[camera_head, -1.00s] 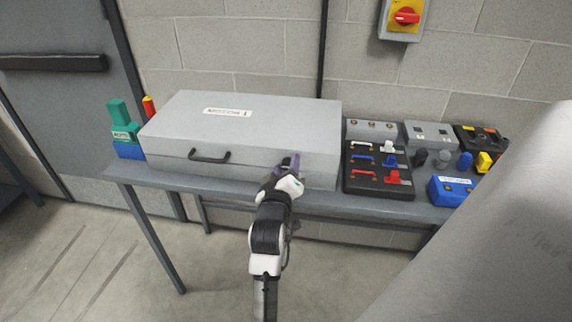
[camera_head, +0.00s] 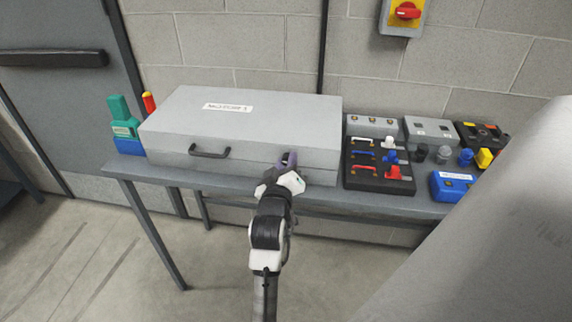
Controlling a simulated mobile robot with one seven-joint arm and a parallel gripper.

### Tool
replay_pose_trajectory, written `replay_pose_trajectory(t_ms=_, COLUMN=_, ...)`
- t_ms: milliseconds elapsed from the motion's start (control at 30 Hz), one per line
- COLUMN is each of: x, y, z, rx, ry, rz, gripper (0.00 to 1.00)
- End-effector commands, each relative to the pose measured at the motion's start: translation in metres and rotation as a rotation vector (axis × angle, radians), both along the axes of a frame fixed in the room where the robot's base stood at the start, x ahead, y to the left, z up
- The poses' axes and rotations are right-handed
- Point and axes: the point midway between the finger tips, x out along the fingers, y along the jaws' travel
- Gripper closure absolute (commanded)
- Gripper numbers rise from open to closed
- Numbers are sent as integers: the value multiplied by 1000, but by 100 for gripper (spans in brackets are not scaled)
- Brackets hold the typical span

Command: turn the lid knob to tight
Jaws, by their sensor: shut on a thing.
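The grey case (camera_head: 240,135) lies closed on the bench, with a white label (camera_head: 228,107) on its lid and a dark handle (camera_head: 210,152) on its front. My gripper (camera_head: 287,161) is at the right part of the case's front face. It is shut on the lid knob there. The gripper and wrist cover the knob, so I cannot make out its shape or the angle it is turned to.
The bench (camera_head: 150,172) runs along a block wall. Right of the case stand a black board (camera_head: 379,187) with coloured parts, grey boxes and a blue box (camera_head: 452,186). A green and blue device (camera_head: 123,125) stands at the left end. A red-and-yellow switch (camera_head: 405,12) hangs above.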

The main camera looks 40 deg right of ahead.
Motion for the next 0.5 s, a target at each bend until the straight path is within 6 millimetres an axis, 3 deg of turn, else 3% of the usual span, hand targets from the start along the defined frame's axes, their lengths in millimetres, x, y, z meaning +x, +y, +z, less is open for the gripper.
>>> replay_pose_trajectory(t_ms=500, x=0, y=0, z=-1, rx=298, ry=-355, rz=2, gripper=97)
